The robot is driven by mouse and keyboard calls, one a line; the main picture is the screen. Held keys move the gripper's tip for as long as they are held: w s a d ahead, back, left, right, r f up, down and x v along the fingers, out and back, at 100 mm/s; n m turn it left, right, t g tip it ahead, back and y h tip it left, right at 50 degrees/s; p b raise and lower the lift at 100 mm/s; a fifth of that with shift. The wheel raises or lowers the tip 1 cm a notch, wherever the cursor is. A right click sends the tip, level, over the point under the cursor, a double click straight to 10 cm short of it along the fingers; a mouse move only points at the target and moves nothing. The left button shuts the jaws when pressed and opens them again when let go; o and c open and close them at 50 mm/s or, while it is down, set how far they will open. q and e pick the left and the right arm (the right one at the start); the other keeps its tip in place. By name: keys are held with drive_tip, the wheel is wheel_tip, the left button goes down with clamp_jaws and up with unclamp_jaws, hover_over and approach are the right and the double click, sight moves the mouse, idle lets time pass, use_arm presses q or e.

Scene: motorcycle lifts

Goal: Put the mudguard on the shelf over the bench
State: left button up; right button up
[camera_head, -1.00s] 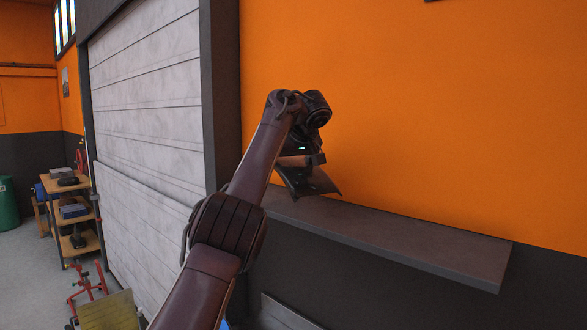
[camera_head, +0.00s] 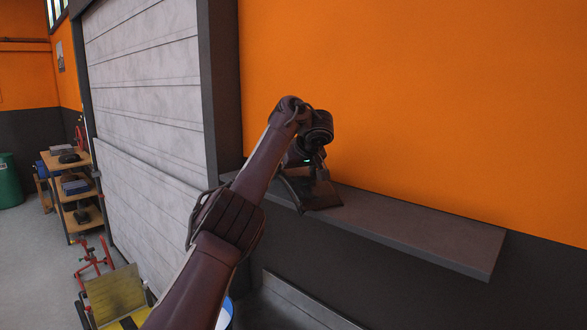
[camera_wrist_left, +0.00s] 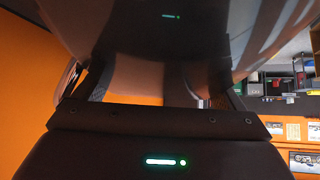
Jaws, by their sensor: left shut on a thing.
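The dark mudguard (camera_head: 322,198) is at the left part of the shelf in the head view, low over its top; I cannot tell whether it touches. The dark grey shelf (camera_head: 430,235) runs along the orange wall. My left gripper (camera_head: 318,172) is shut on the mudguard from above, and partly hides it. In the left wrist view the mudguard (camera_wrist_left: 170,45) is a large, dark, glossy curved panel across the top, between the gripper's fingers (camera_wrist_left: 160,88). My right gripper is not in view.
The shelf's middle and right are bare. A grey shutter (camera_head: 150,90) with a dark post stands left of the shelf. A grey-edged surface (camera_head: 300,305) lies below the shelf. A wooden rack (camera_head: 72,190), a red stand (camera_head: 95,262) and a green barrel (camera_head: 8,180) stand far left.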

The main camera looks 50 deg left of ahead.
sight(299, 169)
use_arm(q)
drive_tip(key=o, duration=1.3)
drive_tip(key=shift+d, duration=0.1)
drive_tip(key=shift+s, duration=0.1)
drive_tip(key=shift+r, duration=0.25)
drive_tip(key=b+v, duration=0.3)
drive_tip(key=shift+d+f+b, duration=0.1)
drive_tip(key=shift+d+b, duration=0.3)
drive_tip(key=b+v, duration=0.3)
drive_tip(key=v, duration=0.5)
drive_tip(key=shift+a+b, duration=0.1)
drive_tip(key=shift+b, duration=0.25)
drive_tip(key=shift+s+r, duration=0.1)
drive_tip(key=shift+r, duration=0.2)
